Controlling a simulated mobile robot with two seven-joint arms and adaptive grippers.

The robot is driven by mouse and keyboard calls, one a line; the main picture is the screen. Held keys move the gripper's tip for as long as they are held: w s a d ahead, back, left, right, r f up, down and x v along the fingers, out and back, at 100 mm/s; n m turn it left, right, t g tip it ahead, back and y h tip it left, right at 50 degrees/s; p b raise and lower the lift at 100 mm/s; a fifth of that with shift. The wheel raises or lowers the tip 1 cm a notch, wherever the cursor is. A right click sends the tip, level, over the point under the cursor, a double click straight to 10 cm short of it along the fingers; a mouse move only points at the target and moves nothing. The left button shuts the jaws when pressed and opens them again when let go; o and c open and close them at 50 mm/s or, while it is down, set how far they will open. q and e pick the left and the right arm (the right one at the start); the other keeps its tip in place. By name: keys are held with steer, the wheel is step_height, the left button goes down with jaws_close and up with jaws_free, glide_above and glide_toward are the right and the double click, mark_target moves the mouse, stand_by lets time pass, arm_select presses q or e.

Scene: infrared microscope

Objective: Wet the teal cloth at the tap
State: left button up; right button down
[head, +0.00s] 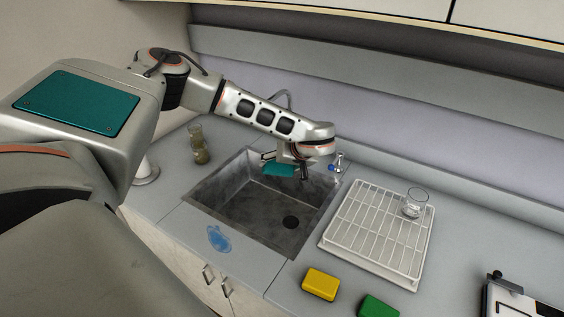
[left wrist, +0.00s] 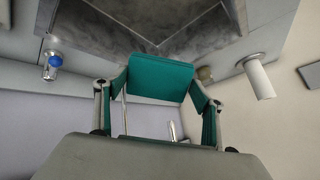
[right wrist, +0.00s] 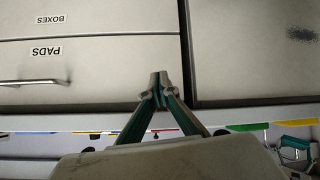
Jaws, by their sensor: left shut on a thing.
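The teal cloth (head: 277,169) is in my left gripper (head: 287,170), above the back part of the grey sink (head: 215,192). In the left wrist view the cloth (left wrist: 160,79) spans between the two fingers of the left gripper (left wrist: 160,92), which are shut on it. The tap's curved spout (head: 287,97) shows behind my left arm; the arm hides the rest, so I cannot tell whether water runs. A tap handle with a blue part (head: 333,167) stands right of the gripper. My right gripper (right wrist: 159,78) is shut and empty in front of closed drawers.
A white drying rack (head: 375,232) with a glass beaker (head: 414,201) stands right of the sink. A yellow sponge (head: 320,284) and a green one (head: 378,307) lie in front. A bottle (head: 199,145) stands left of the sink. A blue puddle-like patch (head: 218,238) marks the front counter.

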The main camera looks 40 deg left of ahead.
arm_select(q)
steer(key=shift+w+a+f, duration=0.2)
steer(key=shift+w+a, duration=0.4)
steer(key=shift+a, duration=0.1)
steer(key=shift+w+a+f, duration=0.2)
steer(key=shift+w+a, duration=0.35)
steer(key=shift+a, duration=0.1)
steer(key=w+a+f+b, duration=0.2)
steer(key=w+a, duration=0.4)
steer(key=a, duration=0.1)
steer(key=shift+w+a, duration=0.2)
steer(key=shift+w, duration=0.05)
arm_select(e)
steer(key=shift+w+a+r+t+y, duration=0.15)
steer(key=shift+w+a, duration=0.15)
steer(key=shift+a, duration=0.25)
steer(key=shift+w+a+r+t+y, duration=0.15)
steer(key=shift+w+a, duration=0.15)
steer(key=shift+a, duration=0.2)
steer(key=shift+d, duration=0.1)
arm_select(q)
steer(key=s+d+p, duration=0.2)
steer(key=s+d, duration=0.3)
steer(key=d, duration=0.1)
steer(key=shift+s, duration=0.15)
arm_select(e)
steer(key=shift+s+r, duration=0.1)
steer(key=shift+r, duration=0.75)
